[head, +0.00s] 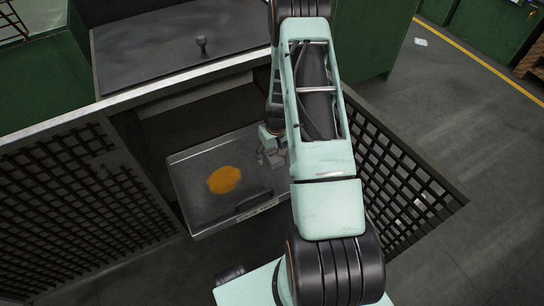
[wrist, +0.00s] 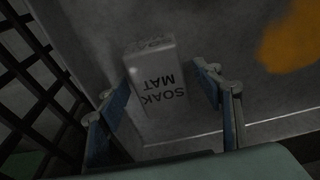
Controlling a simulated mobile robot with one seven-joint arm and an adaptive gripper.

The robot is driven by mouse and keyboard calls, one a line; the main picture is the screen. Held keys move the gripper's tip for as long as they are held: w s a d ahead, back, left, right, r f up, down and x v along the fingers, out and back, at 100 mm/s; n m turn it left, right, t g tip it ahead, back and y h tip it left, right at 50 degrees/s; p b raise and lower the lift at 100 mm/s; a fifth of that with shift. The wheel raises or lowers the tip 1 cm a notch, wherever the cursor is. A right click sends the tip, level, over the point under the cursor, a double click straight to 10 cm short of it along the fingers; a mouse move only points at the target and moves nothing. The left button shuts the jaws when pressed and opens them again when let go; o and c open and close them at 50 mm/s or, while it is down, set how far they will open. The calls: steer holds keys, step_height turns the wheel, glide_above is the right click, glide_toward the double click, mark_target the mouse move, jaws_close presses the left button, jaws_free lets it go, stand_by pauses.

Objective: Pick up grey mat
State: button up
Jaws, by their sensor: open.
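The grey mat (wrist: 155,85) is a small grey block with the words "SOAK MAT" on it, lying on the tray floor in the middle of the wrist view. My gripper (wrist: 162,84) is open, with one blue-padded finger on each side of the mat in that view. I see gaps between the fingers and the mat; I cannot tell how far above it they are. In the head view my gripper (head: 270,147) is over the right part of the tray, and my arm partly hides this area.
The grey metal tray (head: 191,207) has a raised rim and a label at its front. An orange patch (head: 224,179) lies on it, left of my gripper. Black lattice doors (head: 80,215) stand open on both sides. A counter edge (head: 150,98) runs above the tray.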

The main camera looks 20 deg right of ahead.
mark_target(271, 151)
steer(key=shift+c, duration=0.3)
steer(key=c, duration=1.1)
steer(key=shift+r, duration=0.1)
steer(key=shift+r+p, duration=0.4)
steer(key=shift+p, duration=0.15)
step_height(271, 151, up, 4)
steer(key=shift+w+f+p, duration=0.1)
steer(key=shift+f+p, duration=0.15)
steer(key=shift+p, duration=0.35)
steer(key=s+a+r+p, duration=0.1)
steer(key=s+r, duration=0.2)
steer(key=s, duration=0.1)
steer(key=s+a+r, duration=0.1)
steer(key=s+r, duration=0.2)
steer(key=s, duration=0.2)
steer(key=s+a+r+p, duration=0.1)
steer(key=s+r, duration=0.2)
steer(key=s, duration=0.2)
steer(key=shift+a+p, duration=0.1)
steer(key=shift+p, duration=0.25)
